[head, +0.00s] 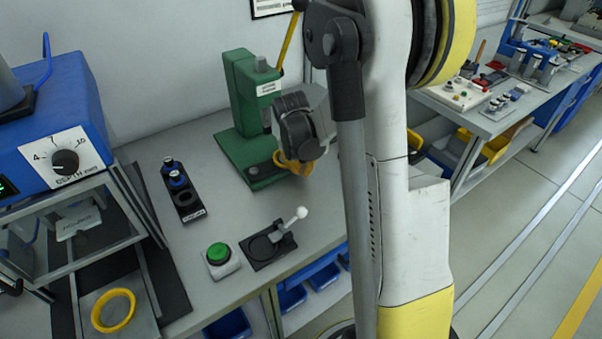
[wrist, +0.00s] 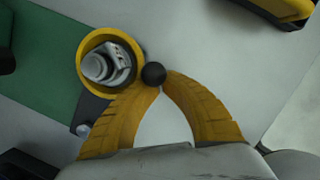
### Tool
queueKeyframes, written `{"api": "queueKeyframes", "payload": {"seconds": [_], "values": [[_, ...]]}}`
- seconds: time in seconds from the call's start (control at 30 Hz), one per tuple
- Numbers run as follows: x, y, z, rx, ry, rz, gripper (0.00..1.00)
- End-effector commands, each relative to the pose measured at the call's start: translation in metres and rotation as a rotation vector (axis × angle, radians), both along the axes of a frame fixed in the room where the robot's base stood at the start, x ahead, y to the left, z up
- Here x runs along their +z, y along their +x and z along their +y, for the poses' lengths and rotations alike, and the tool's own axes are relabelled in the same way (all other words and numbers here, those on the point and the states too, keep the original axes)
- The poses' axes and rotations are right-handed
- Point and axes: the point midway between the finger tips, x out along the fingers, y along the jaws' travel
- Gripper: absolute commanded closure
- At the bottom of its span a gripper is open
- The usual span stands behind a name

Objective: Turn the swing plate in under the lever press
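The green lever press (head: 242,88) stands on the bench, with its yellow lever (head: 289,42) raised at the upper right. The dark swing plate (head: 262,171) lies low at the press base; it also shows in the wrist view (wrist: 90,112). It carries a yellow ring-shaped nest (wrist: 84,58) with a grey metal part (wrist: 108,64) inside. A black ball knob (wrist: 153,74) sits beside the nest. My gripper (wrist: 163,83) has its yellow fingertips together, right at the knob and seemingly touching it. In the head view my gripper (head: 294,166) hides part of the plate and nest.
A black holder (head: 184,191) with blue-topped parts, a green button (head: 218,254) and a small white-knobbed lever fixture (head: 272,243) stand on the bench. A blue machine (head: 57,120) is at the left. Bare bench lies between the press and these things.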

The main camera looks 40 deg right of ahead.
Motion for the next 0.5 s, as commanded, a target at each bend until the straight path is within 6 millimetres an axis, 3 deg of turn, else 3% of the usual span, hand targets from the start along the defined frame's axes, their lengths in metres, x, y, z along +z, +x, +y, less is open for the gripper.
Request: {"api": "queueKeyframes", "payload": {"seconds": [0.5], "values": [[0.000,0.027,-0.015,-0.001,-0.002,0.001,1.00]]}}
